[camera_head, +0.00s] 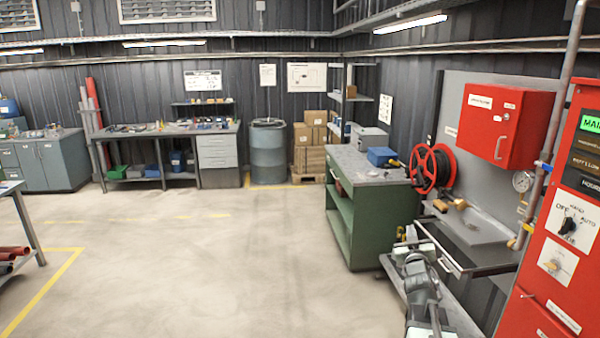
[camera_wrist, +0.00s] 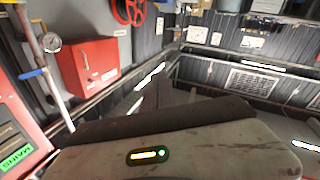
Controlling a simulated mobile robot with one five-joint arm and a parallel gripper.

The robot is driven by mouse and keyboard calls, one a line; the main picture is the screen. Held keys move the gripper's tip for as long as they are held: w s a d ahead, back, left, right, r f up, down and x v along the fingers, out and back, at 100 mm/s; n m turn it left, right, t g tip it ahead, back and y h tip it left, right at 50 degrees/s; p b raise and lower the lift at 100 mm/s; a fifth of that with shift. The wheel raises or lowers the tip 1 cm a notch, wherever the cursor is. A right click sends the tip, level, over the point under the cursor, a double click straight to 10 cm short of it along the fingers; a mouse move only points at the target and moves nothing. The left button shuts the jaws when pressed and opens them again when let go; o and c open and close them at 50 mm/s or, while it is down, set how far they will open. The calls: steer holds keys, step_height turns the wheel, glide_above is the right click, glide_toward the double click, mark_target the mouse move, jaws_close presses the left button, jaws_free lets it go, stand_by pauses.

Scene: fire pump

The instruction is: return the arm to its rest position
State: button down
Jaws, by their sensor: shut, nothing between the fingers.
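My arm (camera_head: 424,300) shows at the lower right of the head view, grey and folded, reaching up from the bottom edge. My gripper (camera_head: 411,243) is at its upper end, small in the picture, shut with nothing held. It is in front of the green workbench's near right side; I cannot tell the exact gap. The wrist view is upside down. A smooth grey housing with a small lit indicator fills its lower middle, and no fingertips can be made out there.
The green workbench (camera_head: 376,215), hose reel (camera_head: 432,169), red wall box (camera_head: 505,122) and red control panel (camera_head: 560,240) line the right side. The wrist view also shows the red box (camera_wrist: 88,66) and a gauge (camera_wrist: 51,42). The floor (camera_head: 220,270) in the middle is clear.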

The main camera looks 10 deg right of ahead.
steer(key=s+a+f+g+y+b, duration=0.15)
steer(key=a+f+g, duration=0.25)
steer(key=a+f, duration=0.65)
steer(key=s+a+f+g+y, duration=0.1)
steer(key=a+f+g+y, duration=0.25)
steer(key=a+f, duration=0.7)
steer(key=s+a+f+g, duration=0.2)
steer(key=s+g, duration=0.1)
steer(key=s, duration=0.3)
steer(key=s+a+f+g+y, duration=0.1)
steer(key=s+a+g, duration=0.2)
steer(key=s, duration=0.4)
steer(key=s+a+f+g, duration=0.2)
steer(key=s+a+g, duration=0.1)
steer(key=s, duration=0.3)
steer(key=shift+s+a+f+n+g, duration=0.2)
steer(key=shift+a+f+n+g, duration=0.1)
steer(key=shift+g, duration=0.15)
